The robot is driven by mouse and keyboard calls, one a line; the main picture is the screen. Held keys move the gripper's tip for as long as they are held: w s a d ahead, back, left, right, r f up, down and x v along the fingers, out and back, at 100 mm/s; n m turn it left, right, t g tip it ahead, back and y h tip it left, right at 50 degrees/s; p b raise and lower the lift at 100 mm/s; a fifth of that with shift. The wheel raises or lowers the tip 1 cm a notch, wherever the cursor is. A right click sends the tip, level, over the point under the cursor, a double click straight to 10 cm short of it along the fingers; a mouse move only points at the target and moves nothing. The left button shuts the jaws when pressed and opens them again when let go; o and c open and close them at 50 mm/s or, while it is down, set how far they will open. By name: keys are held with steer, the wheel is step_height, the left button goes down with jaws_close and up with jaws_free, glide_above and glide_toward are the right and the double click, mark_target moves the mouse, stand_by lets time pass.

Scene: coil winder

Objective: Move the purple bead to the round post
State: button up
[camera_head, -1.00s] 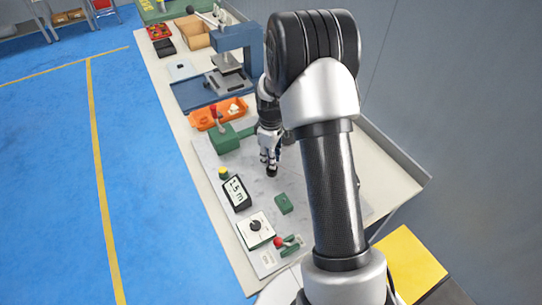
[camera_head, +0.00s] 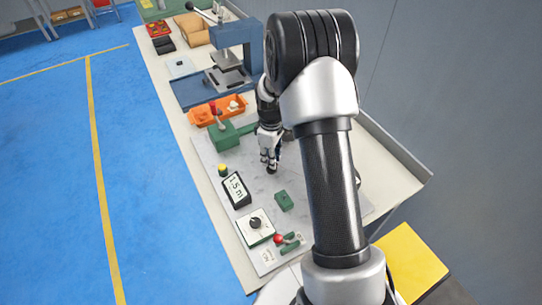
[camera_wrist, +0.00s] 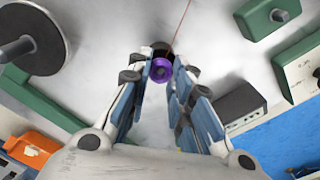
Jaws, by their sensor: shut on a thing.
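The purple bead (camera_wrist: 161,70) is round and ring-like. It sits between my fingertips in the wrist view, and my gripper (camera_wrist: 158,72) is shut on it. A dark round thing shows just beyond the bead, partly hidden by it. In the head view my gripper (camera_head: 270,168) is low over the pale plate, and the bead is too small to make out. A green block (camera_head: 284,201) stands apart from my gripper, nearer the front. In the wrist view it carries a short round grey post (camera_wrist: 279,15); I cannot tell whether this is the task's round post.
A dark spool disc (camera_wrist: 30,42) stands at the left of the wrist view. A thin wire runs upward beyond the bead. A display (camera_head: 237,190), a white dial box (camera_head: 256,229) and an orange tray (camera_head: 218,111) stand around the pale plate (camera_head: 262,192).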

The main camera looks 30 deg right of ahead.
steer(key=shift+f, duration=0.3)
steer(key=o, duration=0.7)
steer(key=shift+r, duration=0.1)
step_height(320, 180, up, 12)
steer(key=shift+f, duration=0.1)
stand_by(0.4)
